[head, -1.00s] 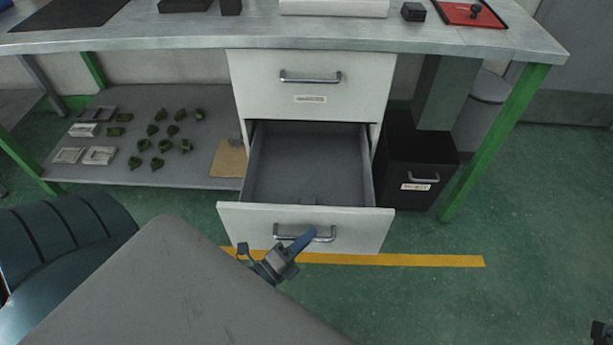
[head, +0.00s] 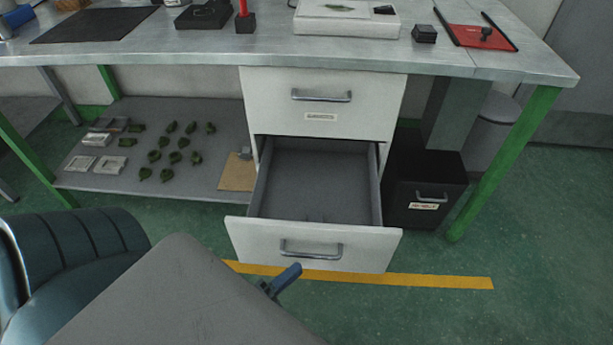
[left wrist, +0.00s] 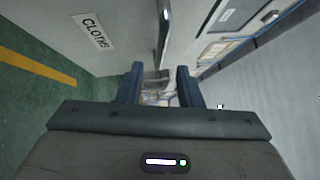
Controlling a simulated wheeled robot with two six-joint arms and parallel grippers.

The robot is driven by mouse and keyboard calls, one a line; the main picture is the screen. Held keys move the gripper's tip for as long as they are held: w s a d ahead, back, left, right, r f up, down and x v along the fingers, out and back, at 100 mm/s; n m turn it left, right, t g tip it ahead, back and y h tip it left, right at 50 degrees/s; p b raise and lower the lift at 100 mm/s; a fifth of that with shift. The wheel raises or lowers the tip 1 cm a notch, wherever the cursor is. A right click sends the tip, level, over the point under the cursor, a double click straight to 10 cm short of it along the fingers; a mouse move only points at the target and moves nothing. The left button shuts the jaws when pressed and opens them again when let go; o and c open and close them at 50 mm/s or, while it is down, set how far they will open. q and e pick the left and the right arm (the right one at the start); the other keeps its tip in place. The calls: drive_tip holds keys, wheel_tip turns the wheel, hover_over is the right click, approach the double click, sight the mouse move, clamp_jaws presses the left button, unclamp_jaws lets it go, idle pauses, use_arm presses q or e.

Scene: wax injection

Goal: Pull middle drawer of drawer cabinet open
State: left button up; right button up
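The white drawer cabinet (head: 318,88) stands under the workbench. The drawer below its top one is pulled well out, and its grey inside (head: 315,180) looks empty. Its white front (head: 365,248) carries a metal bar handle (head: 311,251). My left gripper (head: 283,280) is just below and in front of this handle in the head view, with a small gap between them. The left wrist view shows its two blue fingers (left wrist: 160,88) apart with nothing held between them, facing a white panel with a "CLOTHS" label (left wrist: 93,30). My right gripper is not in view.
The top drawer with its handle (head: 321,97) is shut. A black box (head: 427,165) stands right of the cabinet. A low shelf (head: 100,180) with several green pieces is on the left, and a dark chair (head: 75,250) is at front left. The floor at right is free.

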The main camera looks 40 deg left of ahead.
use_arm(q)
drive_tip(key=shift+v, duration=2.1)
